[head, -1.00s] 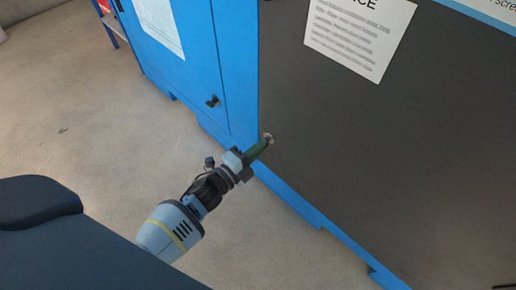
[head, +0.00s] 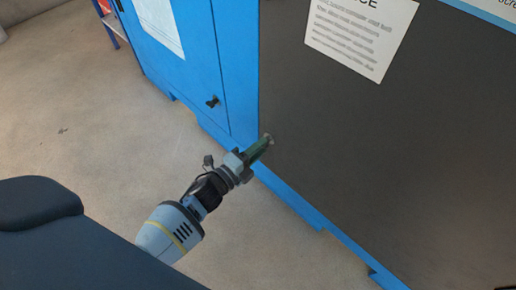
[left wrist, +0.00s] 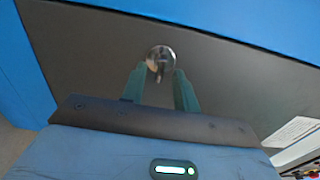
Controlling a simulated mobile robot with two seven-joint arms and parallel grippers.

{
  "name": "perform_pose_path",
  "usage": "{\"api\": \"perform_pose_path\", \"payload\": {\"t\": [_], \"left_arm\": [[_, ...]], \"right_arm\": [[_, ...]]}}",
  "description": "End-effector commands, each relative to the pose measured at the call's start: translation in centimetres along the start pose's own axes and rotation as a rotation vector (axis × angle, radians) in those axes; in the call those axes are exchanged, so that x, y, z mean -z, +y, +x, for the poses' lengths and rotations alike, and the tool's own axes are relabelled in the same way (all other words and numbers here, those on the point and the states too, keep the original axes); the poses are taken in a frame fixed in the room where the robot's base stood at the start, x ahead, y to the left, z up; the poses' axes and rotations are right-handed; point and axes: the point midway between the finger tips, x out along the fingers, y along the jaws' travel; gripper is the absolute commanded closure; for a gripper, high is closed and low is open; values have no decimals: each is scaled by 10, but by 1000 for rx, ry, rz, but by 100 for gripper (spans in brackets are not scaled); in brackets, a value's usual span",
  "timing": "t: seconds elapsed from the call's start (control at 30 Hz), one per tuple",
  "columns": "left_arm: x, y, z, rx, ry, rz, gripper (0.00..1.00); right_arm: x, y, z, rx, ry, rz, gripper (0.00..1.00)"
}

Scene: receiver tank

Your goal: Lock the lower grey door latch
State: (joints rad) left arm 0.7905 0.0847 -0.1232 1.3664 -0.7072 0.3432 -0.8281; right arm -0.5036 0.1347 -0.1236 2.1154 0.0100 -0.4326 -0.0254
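The latch is a small round metallic knob (left wrist: 160,60) on the dark grey door panel (head: 390,150). In the head view the knob (head: 268,138) shows at the tip of my left gripper, near the panel's lower left edge. My left gripper (head: 263,144) points at the panel. In the left wrist view its two green fingers (left wrist: 161,78) stand apart, with the knob between and just beyond their tips. I see no clear contact, and the exact depth cannot be told. The latch's turn position is not clear. My right gripper is not in view.
A blue cabinet side (head: 185,75) with a black handle (head: 212,102) and a white sheet stands left of the panel. A notice (head: 362,35) is on the grey panel. A blue bottom rail (head: 300,205) runs below it. The concrete floor (head: 110,130) is clear.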

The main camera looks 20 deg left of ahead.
Motion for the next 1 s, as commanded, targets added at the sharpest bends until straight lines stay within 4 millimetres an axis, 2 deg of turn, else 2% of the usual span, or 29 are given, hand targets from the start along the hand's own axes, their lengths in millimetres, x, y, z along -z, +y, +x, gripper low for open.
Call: {"api": "perform_pose_path", "payload": {"t": [0.33,0.7,0.83,1.0], "left_arm": [[0,0,-6,-1,0,-2,70],[0,-1,-61,-1,0,-1,70],[0,-1,-73,-1,-1,-1,70],[0,0,-78,1,0,-1,70]], "right_arm": [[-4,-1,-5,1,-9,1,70],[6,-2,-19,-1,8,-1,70],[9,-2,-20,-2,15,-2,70],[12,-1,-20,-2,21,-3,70]]}}
